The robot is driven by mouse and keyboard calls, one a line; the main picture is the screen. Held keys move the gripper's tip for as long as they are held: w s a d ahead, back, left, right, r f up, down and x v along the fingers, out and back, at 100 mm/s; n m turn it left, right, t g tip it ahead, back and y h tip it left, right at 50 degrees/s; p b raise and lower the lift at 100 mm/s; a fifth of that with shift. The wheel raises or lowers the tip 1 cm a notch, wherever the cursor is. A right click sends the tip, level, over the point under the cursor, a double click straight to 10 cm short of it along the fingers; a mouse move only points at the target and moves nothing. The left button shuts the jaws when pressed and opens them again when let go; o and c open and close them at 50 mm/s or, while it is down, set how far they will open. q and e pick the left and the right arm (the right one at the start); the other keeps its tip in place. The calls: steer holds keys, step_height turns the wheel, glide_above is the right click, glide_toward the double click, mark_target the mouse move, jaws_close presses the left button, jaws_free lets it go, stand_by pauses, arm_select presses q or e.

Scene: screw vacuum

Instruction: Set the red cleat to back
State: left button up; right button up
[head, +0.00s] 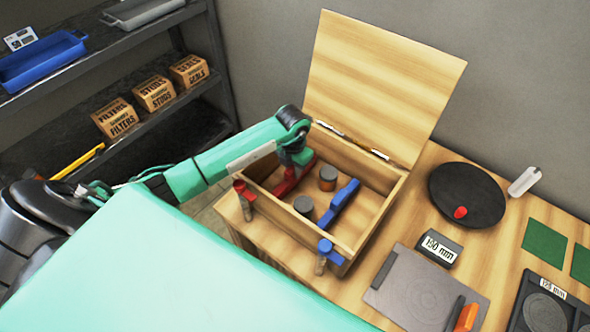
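A long red piece (288,182), which looks like the red cleat, lies inside the open wooden box (398,200) near its left side. A smaller red-topped part (243,189) sits at the box's front left corner; I cannot tell which of the two red parts is the cleat. My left gripper (302,160) points down over the far end of the long red piece. The arm hides part of that end, and I cannot tell whether the fingers touch it or are open. My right gripper is not in view.
A blue piece (340,205) and two grey round knobs (328,178) (303,206) are in the box. A blue-topped part (325,250) sits at its front right corner. The raised lid (380,80) stands behind. A black disc (467,194) and grey plate (415,290) lie right.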

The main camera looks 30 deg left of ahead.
arm_select(q)
steer(key=o, duration=0.4)
steer(key=shift+o, duration=0.2)
step_height(320, 180, up, 14)
steer(key=b, duration=0.3)
steer(key=shift+b, duration=0.4)
steer(key=shift+f, duration=0.1)
